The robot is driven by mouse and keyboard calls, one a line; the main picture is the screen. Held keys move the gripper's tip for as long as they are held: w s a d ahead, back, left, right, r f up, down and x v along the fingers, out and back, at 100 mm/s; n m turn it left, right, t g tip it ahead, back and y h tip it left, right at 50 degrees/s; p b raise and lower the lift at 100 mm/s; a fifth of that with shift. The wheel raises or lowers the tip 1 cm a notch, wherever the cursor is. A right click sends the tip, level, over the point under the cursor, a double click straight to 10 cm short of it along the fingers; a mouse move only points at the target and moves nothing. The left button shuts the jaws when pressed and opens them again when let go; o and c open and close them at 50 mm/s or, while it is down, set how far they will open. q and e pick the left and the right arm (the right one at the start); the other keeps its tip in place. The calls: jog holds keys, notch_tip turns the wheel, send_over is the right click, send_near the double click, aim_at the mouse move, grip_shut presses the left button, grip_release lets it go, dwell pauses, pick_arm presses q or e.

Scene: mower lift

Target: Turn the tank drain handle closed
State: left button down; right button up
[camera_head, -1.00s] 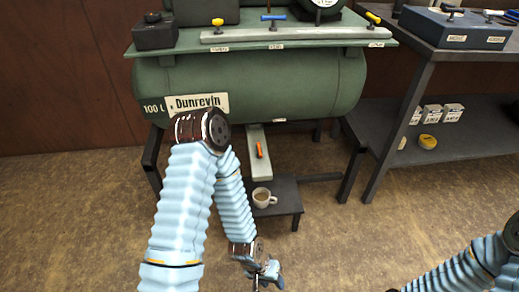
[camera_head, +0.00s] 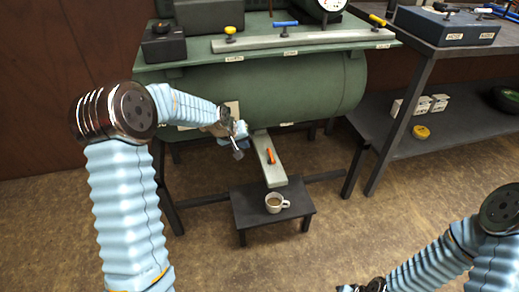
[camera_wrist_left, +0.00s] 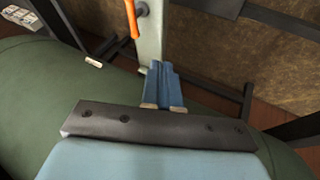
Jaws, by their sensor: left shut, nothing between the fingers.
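The drain handle is a small orange lever (camera_head: 270,156) on a pale grey-green bar (camera_head: 265,170) that sticks out under the green tank (camera_head: 300,90). In the left wrist view the orange handle (camera_wrist_left: 131,18) shows at the top, left of the fingers and partly cut off by the frame edge. My left gripper (camera_head: 239,143) is in front of the tank's lower side, left of the handle and apart from it. Its blue fingers (camera_wrist_left: 162,80) are shut and empty. The right forearm shows at lower right, but its fingers are outside the frame.
A white mug (camera_head: 275,203) stands on a low dark stool (camera_head: 240,207) below the bar. A strip with yellow and blue handles (camera_head: 300,41) lies on top of the tank. A dark workbench (camera_head: 425,70) stands to the right. The floor in front is clear.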

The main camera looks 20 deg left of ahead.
aim_at(271, 158)
pick_arm(q)
jog(key=w+d+f, duration=0.1)
jog(key=w+f, duration=0.1)
jog(key=w+d+f, duration=0.2)
jog(key=f, duration=0.1)
jog(key=w+d+f+p, duration=0.1)
jog(key=w+f, duration=0.1)
jog(key=shift+w+d+f, duration=0.25)
jog(key=shift+d+f, duration=0.05)
jog(key=shift+a+f+b, duration=0.1)
jog(key=shift+b, duration=0.3)
jog(key=shift+w+m, duration=0.1)
jog(key=shift+m, duration=0.3)
